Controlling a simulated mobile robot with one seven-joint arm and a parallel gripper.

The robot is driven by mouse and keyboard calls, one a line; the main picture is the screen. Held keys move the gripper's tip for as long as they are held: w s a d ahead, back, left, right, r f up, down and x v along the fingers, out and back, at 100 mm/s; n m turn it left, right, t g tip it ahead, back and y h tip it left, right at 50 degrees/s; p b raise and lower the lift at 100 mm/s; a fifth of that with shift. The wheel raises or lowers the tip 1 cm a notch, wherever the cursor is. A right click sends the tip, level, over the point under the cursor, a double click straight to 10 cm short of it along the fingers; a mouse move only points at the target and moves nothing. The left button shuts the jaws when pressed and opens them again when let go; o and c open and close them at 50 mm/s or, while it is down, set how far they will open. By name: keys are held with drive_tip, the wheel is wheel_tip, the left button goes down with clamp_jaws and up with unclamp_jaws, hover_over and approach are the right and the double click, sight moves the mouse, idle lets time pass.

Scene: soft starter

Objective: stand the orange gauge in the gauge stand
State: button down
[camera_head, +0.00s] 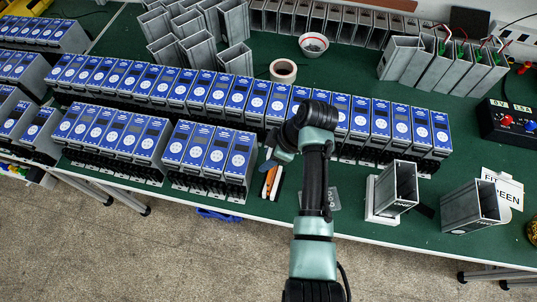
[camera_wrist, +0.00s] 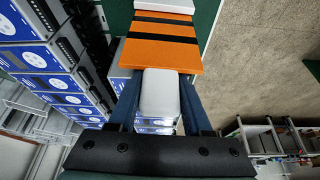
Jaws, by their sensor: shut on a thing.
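The orange gauge (camera_wrist: 165,28) is a flat orange plate with black bands, seen in the wrist view just beyond my fingertips. My gripper (camera_wrist: 158,88) is shut on a pale block at the gauge's near end, which looks like its grip. A white piece (camera_wrist: 165,5) shows at the plate's far edge; I cannot tell if it belongs to the gauge or to the gauge stand. In the head view the orange gauge (camera_head: 270,182) is a small strip at the table's front edge, below my gripper (camera_head: 269,163), partly hidden by it. I cannot clearly identify the gauge stand.
Rows of blue-faced units (camera_head: 215,95) stand behind and left of my arm. A grey housing (camera_head: 397,188) on a white base and another grey housing (camera_head: 470,207) stand to the right. A white bowl (camera_head: 313,45) and a tape roll (camera_head: 283,70) lie farther back. The table edge is close.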

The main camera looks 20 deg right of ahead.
drive_tip(key=shift+f+b, duration=0.35)
drive_tip(key=shift+f, duration=0.15)
drive_tip(key=shift+c, duration=1.3)
unclamp_jaws()
drive_tip(key=shift+r, duration=0.1)
drive_tip(key=v, duration=1.3)
